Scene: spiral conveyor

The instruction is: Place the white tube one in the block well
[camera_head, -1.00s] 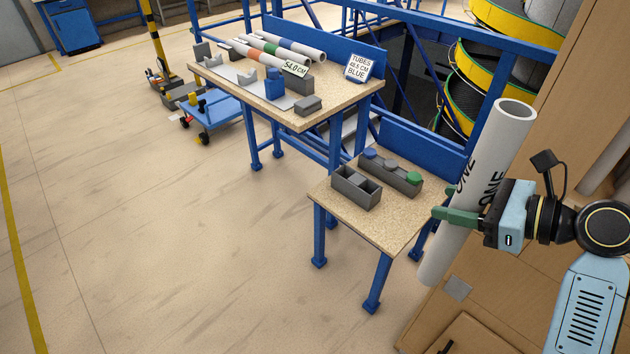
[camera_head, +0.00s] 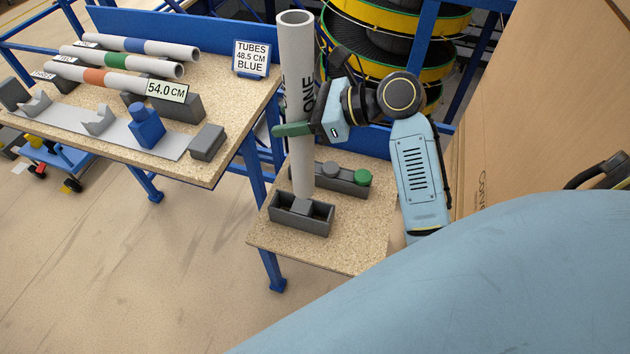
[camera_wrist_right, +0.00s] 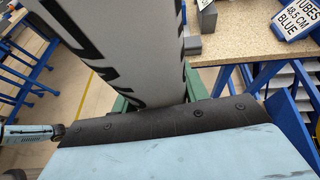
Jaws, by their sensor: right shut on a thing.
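The white tube one (camera_head: 297,110) stands about upright with black lettering. My right gripper (camera_head: 293,130), with green fingers, is shut on it around mid-length. The grey block (camera_head: 318,227) with two open wells sits on the small chipboard table. The tube's lower end shows over the block's middle and back edge. I cannot tell whether it touches the block or hangs above it. In the right wrist view the tube (camera_wrist_right: 135,45) passes between the green fingers (camera_wrist_right: 158,92); its lower end is hidden. My left gripper is not in view.
A long grey block with a green cap (camera_head: 362,177) lies behind the well block, close to the tube. The larger table (camera_head: 215,90) at left holds banded tubes (camera_head: 125,63), a grey holder and a blue block (camera_head: 146,127). A tall brown panel (camera_head: 530,110) stands at right.

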